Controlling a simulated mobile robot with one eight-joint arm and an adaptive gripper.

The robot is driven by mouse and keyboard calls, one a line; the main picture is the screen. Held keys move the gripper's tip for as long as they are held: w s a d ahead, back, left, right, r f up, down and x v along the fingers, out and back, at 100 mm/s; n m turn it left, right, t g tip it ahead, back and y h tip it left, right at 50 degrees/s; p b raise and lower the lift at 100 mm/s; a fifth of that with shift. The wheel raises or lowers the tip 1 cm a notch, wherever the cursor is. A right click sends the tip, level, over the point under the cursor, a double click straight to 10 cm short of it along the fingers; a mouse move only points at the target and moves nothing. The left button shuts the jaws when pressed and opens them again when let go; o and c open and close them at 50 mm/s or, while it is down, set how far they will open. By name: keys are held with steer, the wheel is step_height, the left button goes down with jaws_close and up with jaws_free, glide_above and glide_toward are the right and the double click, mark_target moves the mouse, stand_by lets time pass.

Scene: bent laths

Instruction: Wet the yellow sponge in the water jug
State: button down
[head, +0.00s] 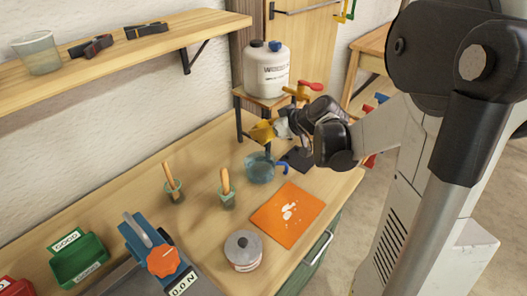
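The yellow sponge (262,132) is at the end of my gripper (277,129), which reaches in from the right. The gripper looks shut on the sponge and holds it in the air, above and close to the rim of the water jug. The fingertips are small and partly hidden. The water jug (259,170) is a clear, bluish vessel with a blue handle at its right, standing upright on the workbench (216,253). The water level is hard to make out.
A white canister (266,70) with a brass tap (297,91) stands on a raised stand behind. Two small pots with wooden-handled tools (173,188) (226,190) stand left of the jug. An orange mat (288,216) and lidded tin (243,250) lie in front.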

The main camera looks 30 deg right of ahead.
steer(key=s+d+f+g+h+p, duration=0.1)
steer(key=s+d+f+g+h, duration=0.1)
steer(key=s+d+f+g, duration=0.4)
steer(key=g, duration=0.1)
glide_above(317, 188)
steer(key=shift+h, duration=0.4)
steer(key=f, duration=0.4)
steer(key=shift+s+d+f+p, duration=0.15)
steer(key=shift+s+f+p, duration=0.2)
steer(key=shift+s+f, duration=0.05)
step_height(317, 188, down, 6)
steer(key=b, duration=0.4)
steer(key=shift+r, duration=0.2)
steer(key=shift+r, duration=0.1)
steer(key=c, duration=0.9)
jaws_free()
steer(key=shift+o, duration=0.2)
